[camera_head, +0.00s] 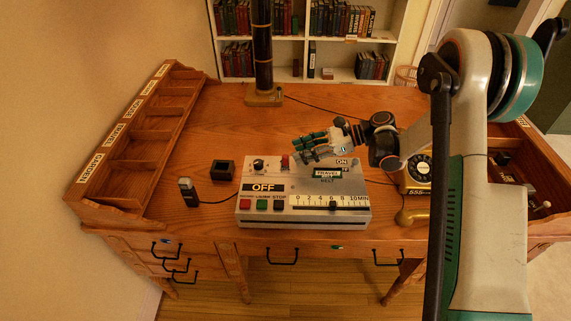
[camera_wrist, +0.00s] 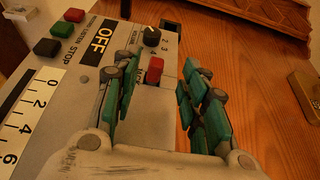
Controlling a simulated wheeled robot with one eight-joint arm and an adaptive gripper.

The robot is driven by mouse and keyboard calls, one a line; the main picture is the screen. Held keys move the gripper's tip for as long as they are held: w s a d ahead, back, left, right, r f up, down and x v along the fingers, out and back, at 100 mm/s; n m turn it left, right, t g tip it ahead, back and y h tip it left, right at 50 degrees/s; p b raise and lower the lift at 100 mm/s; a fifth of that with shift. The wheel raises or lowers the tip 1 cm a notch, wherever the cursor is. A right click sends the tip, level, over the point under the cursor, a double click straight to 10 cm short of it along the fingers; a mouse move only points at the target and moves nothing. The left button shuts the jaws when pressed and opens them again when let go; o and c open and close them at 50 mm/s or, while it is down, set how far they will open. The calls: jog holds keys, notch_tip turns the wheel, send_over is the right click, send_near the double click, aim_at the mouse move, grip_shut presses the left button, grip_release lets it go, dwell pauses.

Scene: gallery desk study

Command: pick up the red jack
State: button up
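The red jack (camera_head: 285,162) is a small red block at the back of the grey control box (camera_head: 300,215), just right of the black knob. In the wrist view the red jack (camera_wrist: 155,69) stands up from the panel beside the knob, between the lines of my two fingers. My gripper (camera_head: 305,149) is over the back right of the box. In the wrist view my gripper (camera_wrist: 160,78) is open, with green-padded fingers on either side of the jack and a visible gap to it. The jack's lower end is hidden.
A dark small box (camera_head: 222,170) and a grey-and-black device (camera_head: 188,190) stand left of the control box. A black post (camera_head: 263,50) rises behind it. A telephone (camera_head: 418,170) is at the right, near my arm. The desk's left middle is clear.

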aim_at(286, 156)
jog(key=b+x, duration=0.1)
jog(key=x, duration=0.3)
jog(key=shift+s+a+f+b, duration=0.15)
jog(key=shift+f+b, duration=0.15)
grip_shut()
jog(key=shift+r, duration=0.1)
